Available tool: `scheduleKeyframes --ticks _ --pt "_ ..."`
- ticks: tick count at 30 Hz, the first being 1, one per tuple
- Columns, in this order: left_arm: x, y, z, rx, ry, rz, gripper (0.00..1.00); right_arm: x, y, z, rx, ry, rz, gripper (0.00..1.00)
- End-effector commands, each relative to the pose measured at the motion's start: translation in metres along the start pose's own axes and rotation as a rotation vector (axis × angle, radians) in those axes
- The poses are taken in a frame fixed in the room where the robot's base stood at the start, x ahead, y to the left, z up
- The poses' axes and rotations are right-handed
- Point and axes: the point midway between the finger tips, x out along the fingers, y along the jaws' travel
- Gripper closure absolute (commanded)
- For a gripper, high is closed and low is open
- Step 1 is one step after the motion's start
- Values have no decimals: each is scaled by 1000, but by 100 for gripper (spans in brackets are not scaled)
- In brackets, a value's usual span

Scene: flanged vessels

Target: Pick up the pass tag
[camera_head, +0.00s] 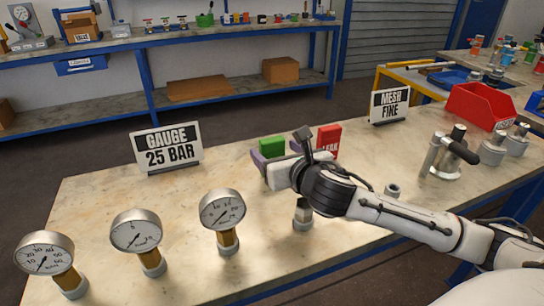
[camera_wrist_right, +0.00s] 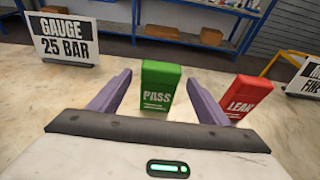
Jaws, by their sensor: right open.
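The green pass tag (camera_head: 271,146) stands upright on the near table, partly hidden by my right gripper in the head view. In the right wrist view the pass tag (camera_wrist_right: 160,90) shows its "PASS" lettering ahead of the jaws. My right gripper (camera_head: 256,154) is open. Its two purple fingers show on either side of the tag in the wrist view (camera_wrist_right: 156,100), with gaps to both sides; I cannot tell how far the tag sits between them. A red leak tag (camera_head: 329,139) stands to the right, and it also shows in the wrist view (camera_wrist_right: 243,98). My left gripper is not in view.
A "GAUGE 25 BAR" sign (camera_head: 167,147) stands to the left, a "MESH FINE" sign (camera_head: 389,105) to the right. Several dial gauges (camera_head: 137,230) line the front left. A metal fitting (camera_head: 303,214) stands below my right arm. A red bin (camera_head: 480,107) sits at the right.

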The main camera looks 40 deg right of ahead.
Motion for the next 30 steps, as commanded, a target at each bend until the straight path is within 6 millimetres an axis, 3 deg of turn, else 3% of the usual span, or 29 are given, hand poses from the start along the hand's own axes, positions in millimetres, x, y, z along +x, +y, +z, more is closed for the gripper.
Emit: scheduleKeyframes --ticks 8,16,24,30 --pt "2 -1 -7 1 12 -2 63 4 0 0 0 0 2 30" --pt "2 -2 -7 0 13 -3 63 3 0 0 0 0 1 74" --pt "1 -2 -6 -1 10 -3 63 2 0 4 -1 -2 1 74" --pt "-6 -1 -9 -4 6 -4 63 -7 0 36 -1 -7 1 74"
